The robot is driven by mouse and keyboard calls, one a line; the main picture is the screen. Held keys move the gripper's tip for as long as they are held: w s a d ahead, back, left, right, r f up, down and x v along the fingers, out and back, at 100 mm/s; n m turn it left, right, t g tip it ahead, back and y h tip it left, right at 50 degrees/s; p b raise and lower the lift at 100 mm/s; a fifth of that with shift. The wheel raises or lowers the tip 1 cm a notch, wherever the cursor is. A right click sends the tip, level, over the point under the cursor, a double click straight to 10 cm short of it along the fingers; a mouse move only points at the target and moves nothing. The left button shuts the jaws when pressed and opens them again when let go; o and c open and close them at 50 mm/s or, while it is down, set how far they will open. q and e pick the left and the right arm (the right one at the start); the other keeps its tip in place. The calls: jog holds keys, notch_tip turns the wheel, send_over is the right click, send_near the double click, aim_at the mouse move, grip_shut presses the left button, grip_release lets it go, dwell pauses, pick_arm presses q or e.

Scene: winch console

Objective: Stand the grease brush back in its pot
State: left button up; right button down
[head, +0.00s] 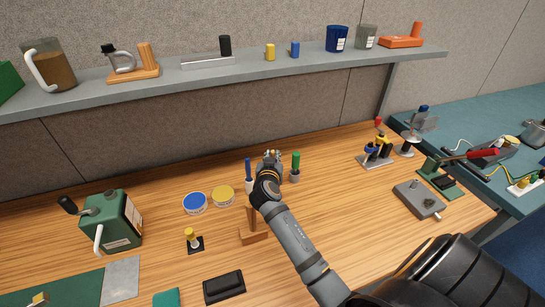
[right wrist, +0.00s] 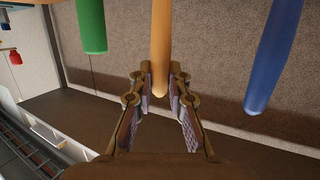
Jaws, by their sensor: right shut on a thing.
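My right gripper (head: 271,156) is at the middle of the wooden table, between a blue handle (head: 248,170) and a green handle (head: 295,161). In the right wrist view it (right wrist: 160,108) is shut on an orange-tan handle (right wrist: 160,45), which I take for the grease brush. The handle's rounded end lies between the pads. Its other end is out of view, and my gripper and arm cover it in the head view. The green handle (right wrist: 90,25) and blue handle (right wrist: 273,60) flank it, apart from the fingers. The brush's pot cannot be made out. My left gripper is not in view.
A small grey pot (head: 294,177) holds the green handle. A brown wooden stand (head: 254,237) is close beside my right forearm. Blue (head: 195,203) and yellow (head: 223,196) round tins lie to the left. A shelf (head: 300,65) runs above the back. The right-hand table stretch is partly clear.

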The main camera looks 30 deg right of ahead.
jog(key=shift+f, duration=0.25)
jog(key=c, duration=1.2)
grip_release()
notch_tip(320, 180, up, 10)
